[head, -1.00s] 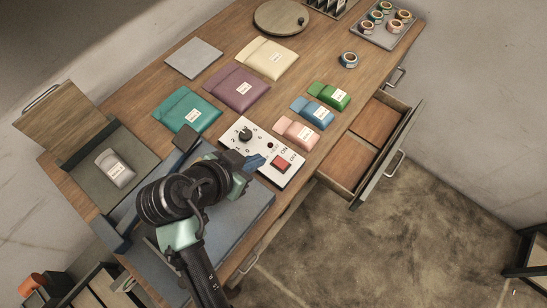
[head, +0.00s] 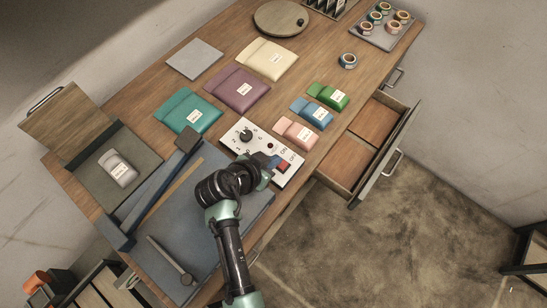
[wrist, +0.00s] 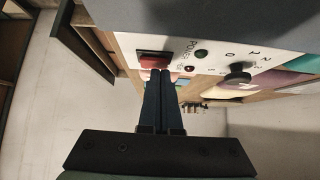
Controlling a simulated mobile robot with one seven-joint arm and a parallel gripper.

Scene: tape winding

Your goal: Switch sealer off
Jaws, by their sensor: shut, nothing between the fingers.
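The sealer has a blue-grey bed (head: 205,230) with a long dark blue bar along its left side. Its white control panel (head: 236,143) carries a black dial (head: 246,135), small lamps and a red rocker switch (head: 284,164) beside ON/OFF lettering. My gripper (head: 273,162) is shut and empty, with its fingertips at the switch.
Pink (head: 295,133), blue (head: 314,112) and green (head: 330,94) pouches lie behind the panel, with larger pouches to the left. An open drawer (head: 368,150) juts out at right. A grey pouch (head: 118,168) lies on a mat at left.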

